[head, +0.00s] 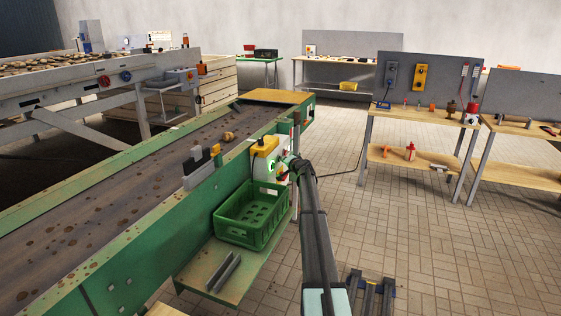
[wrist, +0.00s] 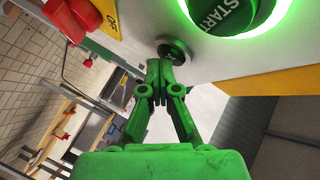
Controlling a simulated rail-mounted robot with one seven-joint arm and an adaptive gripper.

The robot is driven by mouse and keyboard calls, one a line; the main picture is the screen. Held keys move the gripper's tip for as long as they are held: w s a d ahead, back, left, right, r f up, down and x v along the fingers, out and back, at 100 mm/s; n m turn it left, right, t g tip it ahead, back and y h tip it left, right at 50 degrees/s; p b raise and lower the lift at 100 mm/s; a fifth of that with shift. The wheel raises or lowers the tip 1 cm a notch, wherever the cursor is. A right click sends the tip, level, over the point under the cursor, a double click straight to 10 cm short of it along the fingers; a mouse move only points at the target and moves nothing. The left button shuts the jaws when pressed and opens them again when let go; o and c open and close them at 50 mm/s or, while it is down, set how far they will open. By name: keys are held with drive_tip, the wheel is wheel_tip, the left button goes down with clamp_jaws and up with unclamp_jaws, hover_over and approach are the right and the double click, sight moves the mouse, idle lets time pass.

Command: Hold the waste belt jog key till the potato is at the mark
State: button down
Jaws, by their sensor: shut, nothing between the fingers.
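A single potato (head: 229,136) lies on the dark waste belt (head: 150,160), near the belt's far end. The control box (head: 264,164) is on the side of the green belt frame. In the wrist view it has a lit green START button (wrist: 232,12) and a small dark round key (wrist: 174,49) below it. My gripper (wrist: 159,66) is shut and empty, its fingertips right at the small key; I cannot tell whether they press it. In the head view my gripper (head: 286,171) is at the box, partly hidden by my arm. I cannot make out the mark.
A red switch (wrist: 70,20) with a yellow OFF plate (wrist: 107,17) is beside the START button. A green crate (head: 250,216) stands below the box.

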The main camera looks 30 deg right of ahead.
drive_tip(key=shift+s+d+b, duration=0.4)
drive_tip(key=shift+s+b, duration=0.05)
drive_tip(key=shift+s, duration=0.3)
drive_tip(key=s+d+b, duration=0.1)
drive_tip(key=s, duration=0.1)
drive_tip(key=s+d+b, duration=0.1)
drive_tip(key=s, duration=0.1)
drive_tip(key=shift+d+b, duration=0.3)
drive_tip(key=shift+d, duration=0.1)
idle(0.8)
